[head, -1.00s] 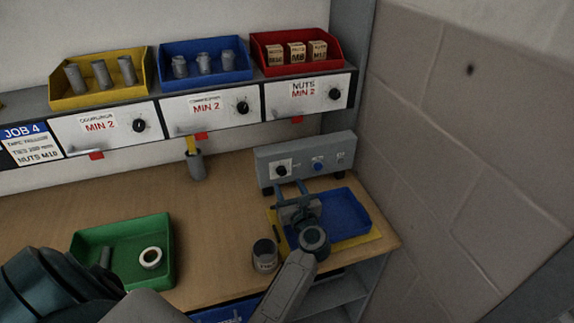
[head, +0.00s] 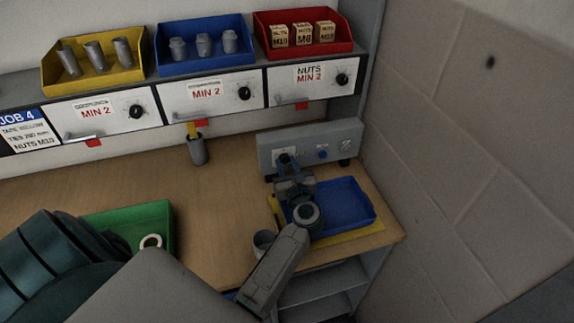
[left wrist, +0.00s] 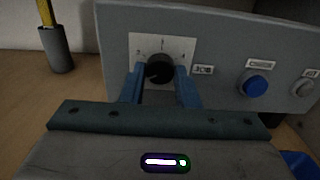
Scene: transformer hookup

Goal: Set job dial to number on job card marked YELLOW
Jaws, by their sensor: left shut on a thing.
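The job dial (left wrist: 160,68) is a black knob on a white plate on the grey control box (head: 345,140). In the left wrist view its plate carries small marks and the word JOB sits to the right. My left gripper (head: 287,162) is at the dial, its two blue fingers (left wrist: 160,84) on either side of the knob and shut on it. The job card (head: 30,132) at the far left reads JOB 4, with smaller lines, one seeming to say TAPE YELLOW. The dial's pointer is too dark to read. My right gripper is not in view.
A blue button (left wrist: 255,84) sits right of the dial. A blue tray (head: 345,205) lies below the box, beside my left arm. A grey cup (head: 264,241) and a green tray (head: 160,215) are on the table. A grey holder (head: 198,150) stands left of the box.

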